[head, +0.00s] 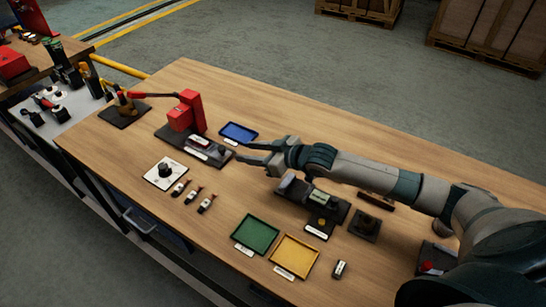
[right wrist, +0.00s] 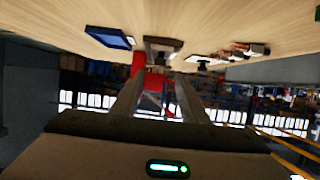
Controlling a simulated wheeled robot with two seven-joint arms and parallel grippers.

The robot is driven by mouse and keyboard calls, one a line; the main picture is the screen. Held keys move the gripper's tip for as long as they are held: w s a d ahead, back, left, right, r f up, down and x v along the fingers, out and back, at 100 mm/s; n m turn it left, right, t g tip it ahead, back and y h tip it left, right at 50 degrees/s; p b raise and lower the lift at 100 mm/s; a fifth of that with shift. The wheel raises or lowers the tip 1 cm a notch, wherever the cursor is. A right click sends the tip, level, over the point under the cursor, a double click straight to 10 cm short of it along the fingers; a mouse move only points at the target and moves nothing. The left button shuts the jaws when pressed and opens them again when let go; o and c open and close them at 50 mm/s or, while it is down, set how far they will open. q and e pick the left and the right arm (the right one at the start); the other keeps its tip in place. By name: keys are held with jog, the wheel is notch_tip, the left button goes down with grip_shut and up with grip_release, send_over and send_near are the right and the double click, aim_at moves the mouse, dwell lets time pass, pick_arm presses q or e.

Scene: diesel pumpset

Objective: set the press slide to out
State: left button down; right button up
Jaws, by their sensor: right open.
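The red press (head: 187,111) stands at the back left of the wooden table on a dark base. Its press slide (head: 209,152) is a dark low piece at the front of that base, with a light label; how far out it sits is hard to tell. My right gripper (head: 240,153) is open and empty, its fingers pointing left towards the slide's near end, apparently a short way from it. In the right wrist view the red press (right wrist: 148,72) and the slide (right wrist: 163,45) show upside down beyond the two fingers (right wrist: 158,98). My left gripper is not in view.
A blue tray (head: 238,132) lies just behind my right gripper. A white plate with a dark knob (head: 165,171) and several small parts (head: 191,194) lie in front of the press. A dark fixture (head: 312,198) stands under my right arm. Green (head: 257,234) and yellow (head: 294,256) trays lie nearer.

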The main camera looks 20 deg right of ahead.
jog(key=b+v, duration=0.2)
jog(key=v, duration=0.6)
jog(key=shift+s+d, duration=0.15)
jog(key=shift+s, duration=0.1)
